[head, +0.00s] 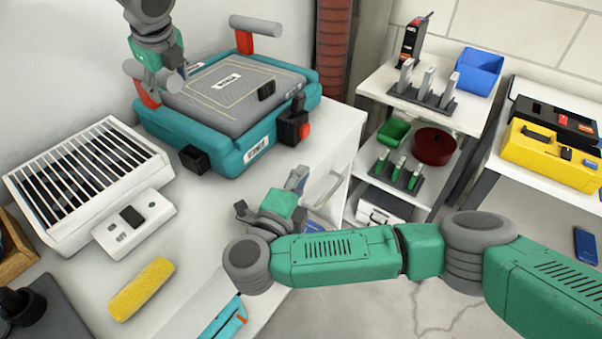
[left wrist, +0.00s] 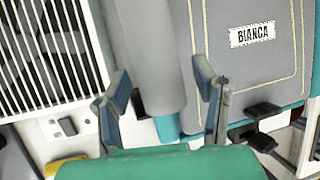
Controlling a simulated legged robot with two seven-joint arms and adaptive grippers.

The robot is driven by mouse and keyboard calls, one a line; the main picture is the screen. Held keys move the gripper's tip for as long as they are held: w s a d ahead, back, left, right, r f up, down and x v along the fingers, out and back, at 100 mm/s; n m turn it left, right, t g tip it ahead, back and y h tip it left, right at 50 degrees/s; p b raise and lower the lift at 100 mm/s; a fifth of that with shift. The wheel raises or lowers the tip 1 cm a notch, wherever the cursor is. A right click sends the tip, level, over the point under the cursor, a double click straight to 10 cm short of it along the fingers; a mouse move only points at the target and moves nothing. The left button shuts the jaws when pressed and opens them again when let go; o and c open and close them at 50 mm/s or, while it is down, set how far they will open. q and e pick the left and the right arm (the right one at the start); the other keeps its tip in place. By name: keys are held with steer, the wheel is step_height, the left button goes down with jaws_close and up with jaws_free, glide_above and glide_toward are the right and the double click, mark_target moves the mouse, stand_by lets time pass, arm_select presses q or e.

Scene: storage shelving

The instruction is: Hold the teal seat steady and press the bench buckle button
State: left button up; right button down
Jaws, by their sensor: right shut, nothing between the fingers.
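The teal seat (head: 235,150) with its grey pad (head: 215,105) sits on the white bench. A grey bar (head: 138,70) on a red bracket stands at its left end, another bar (head: 255,26) at its back. My left gripper (head: 168,80) is over the left bar; in the left wrist view its open fingers (left wrist: 163,95) straddle the grey bar (left wrist: 150,60). Contact is unclear. A black buckle (head: 290,128) with a red button (head: 304,131) is on the seat's front right side. My right gripper (head: 292,182) is shut and empty, below the buckle and apart from it.
A white slatted unit (head: 90,185), a small white control box (head: 133,222) and a yellow block (head: 142,288) lie left on the bench (head: 200,240). Shelves with a blue bin (head: 480,71) and a yellow case (head: 550,152) stand at right. Bench space before the seat is clear.

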arm_select(q)
steer(key=v, duration=1.1)
steer(key=shift+r, duration=0.3)
steer(key=shift+s+d, duration=0.1)
steer(key=shift+d, duration=0.05)
